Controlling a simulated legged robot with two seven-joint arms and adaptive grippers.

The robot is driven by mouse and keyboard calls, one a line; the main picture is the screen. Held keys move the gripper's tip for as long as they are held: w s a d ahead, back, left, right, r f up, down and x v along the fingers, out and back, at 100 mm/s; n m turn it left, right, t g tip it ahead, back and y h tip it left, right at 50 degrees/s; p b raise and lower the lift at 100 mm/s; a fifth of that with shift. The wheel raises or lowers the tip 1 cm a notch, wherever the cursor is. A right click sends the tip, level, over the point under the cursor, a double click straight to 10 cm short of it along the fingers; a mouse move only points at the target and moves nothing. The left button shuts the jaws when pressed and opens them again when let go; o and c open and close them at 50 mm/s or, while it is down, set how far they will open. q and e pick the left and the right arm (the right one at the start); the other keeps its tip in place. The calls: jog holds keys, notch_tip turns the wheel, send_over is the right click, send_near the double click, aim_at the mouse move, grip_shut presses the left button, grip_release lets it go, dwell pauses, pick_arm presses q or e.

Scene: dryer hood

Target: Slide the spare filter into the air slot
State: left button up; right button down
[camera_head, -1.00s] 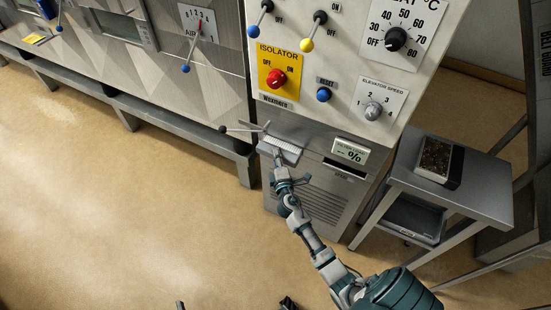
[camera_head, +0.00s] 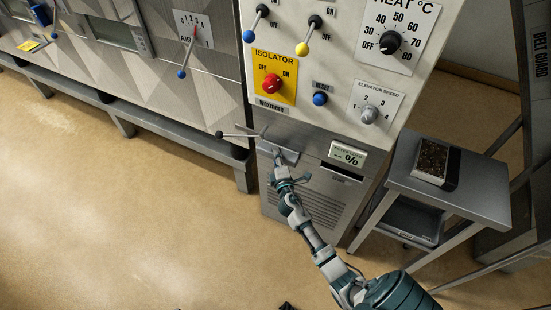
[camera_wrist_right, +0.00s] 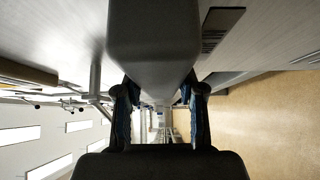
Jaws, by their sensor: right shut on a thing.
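My right gripper (camera_head: 281,162) is at the upper left of the cabinet's lower front panel. It is shut on the spare filter (camera_head: 291,154), of which a grey end shows in the head view. The white pleats are no longer visible; the filter appears to sit mostly inside the air slot, whose opening is hidden. In the right wrist view the filter's grey end (camera_wrist_right: 152,45) fills the space between the two fingers (camera_wrist_right: 160,105). My left gripper is not in view.
A lever with a black knob (camera_head: 220,134) sticks out left of the gripper. A display with a % sign (camera_head: 347,154) and a dark slot (camera_head: 343,173) are to the right. A dark, dirty filter (camera_head: 434,160) lies on the metal side table (camera_head: 485,185). The floor in front is clear.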

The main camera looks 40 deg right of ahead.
jog(key=shift+w+d, duration=0.1)
jog(key=shift+d, duration=0.3)
jog(key=c, duration=0.6)
grip_release()
jog(key=shift+f, duration=0.1)
jog(key=v, duration=1.2)
